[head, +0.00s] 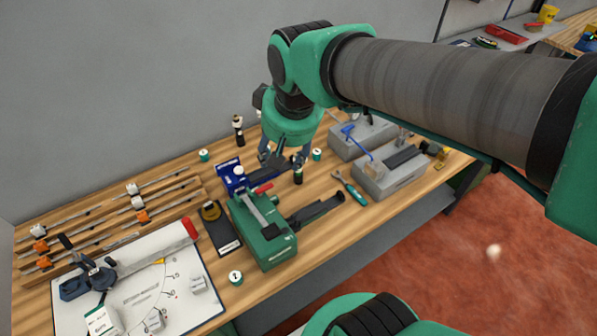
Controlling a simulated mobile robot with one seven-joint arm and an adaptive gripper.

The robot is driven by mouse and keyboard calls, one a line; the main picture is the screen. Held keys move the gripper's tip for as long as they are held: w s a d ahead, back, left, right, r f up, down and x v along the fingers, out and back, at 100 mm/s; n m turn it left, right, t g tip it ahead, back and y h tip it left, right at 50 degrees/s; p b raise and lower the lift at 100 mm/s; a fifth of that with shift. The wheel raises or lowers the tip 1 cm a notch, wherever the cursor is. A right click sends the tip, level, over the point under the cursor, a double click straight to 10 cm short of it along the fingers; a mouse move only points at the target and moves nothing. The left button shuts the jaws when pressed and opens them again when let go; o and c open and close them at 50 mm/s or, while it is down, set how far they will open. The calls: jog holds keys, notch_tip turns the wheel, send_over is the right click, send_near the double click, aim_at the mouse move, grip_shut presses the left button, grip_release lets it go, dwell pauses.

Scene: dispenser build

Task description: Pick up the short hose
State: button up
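My gripper (284,158) points down over the middle of the wooden workbench. Its two dark fingers are spread apart, and nothing shows between them. It is just above and behind the blue and green vise-like fixture (262,228), near a small dark cylinder (298,174). Several thin grey tubes or rods with white or orange fittings lie along a wooden rack (110,228) at the left, well away from my gripper. I cannot tell for certain which of these pieces is the short hose.
A white marked board (135,290) with a hinged measuring arm fills the front left. Two grey blocks (390,177) with tools stand at the right, near a green-handled wrench (350,187). Small green-rimmed round pieces (235,278) are scattered around. A wall borders the back.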

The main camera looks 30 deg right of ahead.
jog(key=w+d+f+m+g, duration=0.1)
jog(key=w+d+f, duration=0.3)
jog(key=w, duration=0.2)
jog(key=w+d+f+g, duration=0.1)
jog(key=w+d+f, duration=0.3)
jog(key=w, duration=0.2)
jog(key=g+p, duration=0.1)
jog(key=g, duration=0.1)
send_over(299, 174)
jog(key=shift+m, duration=0.4)
jog(key=f, duration=1.3)
jog(key=shift+w+f, duration=0.15)
jog(key=shift+w, duration=0.15)
jog(key=shift+w+d+f, duration=0.1)
jog(key=shift+d+f, duration=0.15)
jog(key=shift+f, duration=0.1)
jog(key=shift+f+b, duration=0.5)
jog(key=shift+f, duration=3.8)
